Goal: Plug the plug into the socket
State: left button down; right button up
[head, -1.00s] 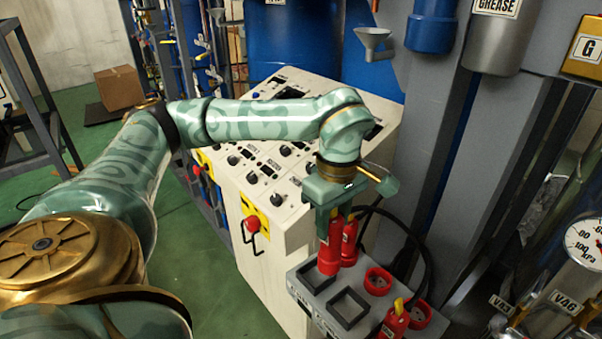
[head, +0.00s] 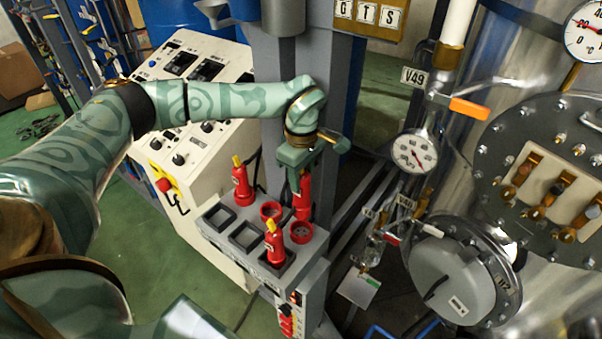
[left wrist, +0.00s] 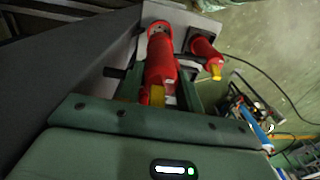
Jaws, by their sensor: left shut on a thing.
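My left gripper (head: 301,180) is shut on a red plug (head: 302,203), held upright above the far right of a grey socket box (head: 222,243). It also shows in the left wrist view, where the gripper (left wrist: 165,88) grips the red plug (left wrist: 161,60). Two red round sockets, one at the back (head: 271,210) and one at the right (head: 300,232), sit on the box top. My right gripper is not in view.
A white control cabinet (head: 205,165) is at the left; gauges and a steel vessel (head: 470,120) are at the right.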

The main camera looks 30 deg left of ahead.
aim_at(301, 192)
pick_arm(q)
jog(key=shift+r+p, duration=0.1)
jog(key=shift+p, duration=0.25)
jog(key=shift+f+b, duration=0.55)
jog(key=shift+f, duration=0.3)
notch_tip(301, 192, down, 4)
jog(key=shift+f+b, duration=0.1)
jog(key=shift+b, duration=1.1)
jog(key=shift+f, duration=0.1)
